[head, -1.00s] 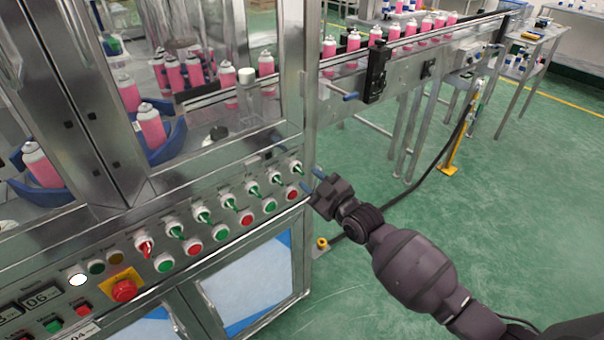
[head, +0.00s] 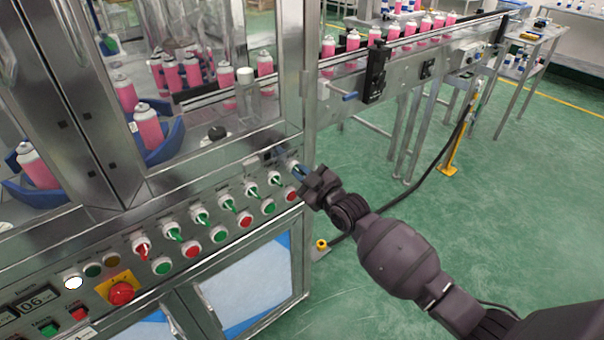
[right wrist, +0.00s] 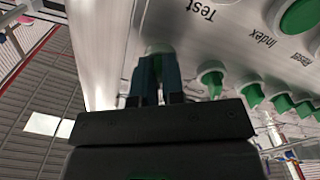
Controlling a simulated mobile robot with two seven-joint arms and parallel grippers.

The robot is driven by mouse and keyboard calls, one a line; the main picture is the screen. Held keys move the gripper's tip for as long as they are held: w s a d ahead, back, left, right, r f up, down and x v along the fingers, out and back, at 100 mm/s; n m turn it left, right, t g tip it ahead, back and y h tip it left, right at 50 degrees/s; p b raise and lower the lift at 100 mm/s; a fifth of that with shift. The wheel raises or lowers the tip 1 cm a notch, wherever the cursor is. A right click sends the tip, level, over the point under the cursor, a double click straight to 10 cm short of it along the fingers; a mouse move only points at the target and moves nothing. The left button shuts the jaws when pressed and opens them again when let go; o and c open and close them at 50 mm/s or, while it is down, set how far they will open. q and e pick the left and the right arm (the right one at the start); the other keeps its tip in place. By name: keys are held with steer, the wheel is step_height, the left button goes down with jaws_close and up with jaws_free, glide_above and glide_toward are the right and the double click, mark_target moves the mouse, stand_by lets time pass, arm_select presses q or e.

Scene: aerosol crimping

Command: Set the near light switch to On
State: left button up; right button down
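The control panel on the steel cabinet has a slanted row of green selector switches, such as this one (head: 252,191), and one red switch (head: 142,248). My right gripper (head: 291,168) is at the right end of this row. In the right wrist view its two fingers (right wrist: 158,80) stand close together on either side of a green knob (right wrist: 158,48), the row's rightmost switch, and appear shut on it. The fingers hide most of this knob, so its setting cannot be told. No readable label names a light switch. My left gripper is not in view.
Round push buttons, such as a red one (head: 246,221), sit below the switches. A red emergency stop (head: 121,293) on yellow is at lower left. A conveyor (head: 400,60) with pink cans runs behind. Green floor (head: 390,260) is open to the right.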

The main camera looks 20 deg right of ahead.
steer(key=shift+r+m, duration=0.1)
steer(key=shift+m, duration=0.3)
steer(key=shift+m+p, duration=0.35)
steer(key=shift+m, duration=0.25)
steer(key=m, duration=0.3)
steer(key=shift+m+p, duration=0.3)
steer(key=shift+p, duration=0.1)
steer(key=m, duration=0.2)
steer(key=shift+m, duration=0.3)
steer(key=m, duration=0.2)
steer(key=shift+m, duration=0.8)
steer(key=shift+p, duration=0.3)
steer(key=c, duration=1.2)
jaws_free()
steer(key=shift+s, duration=0.1)
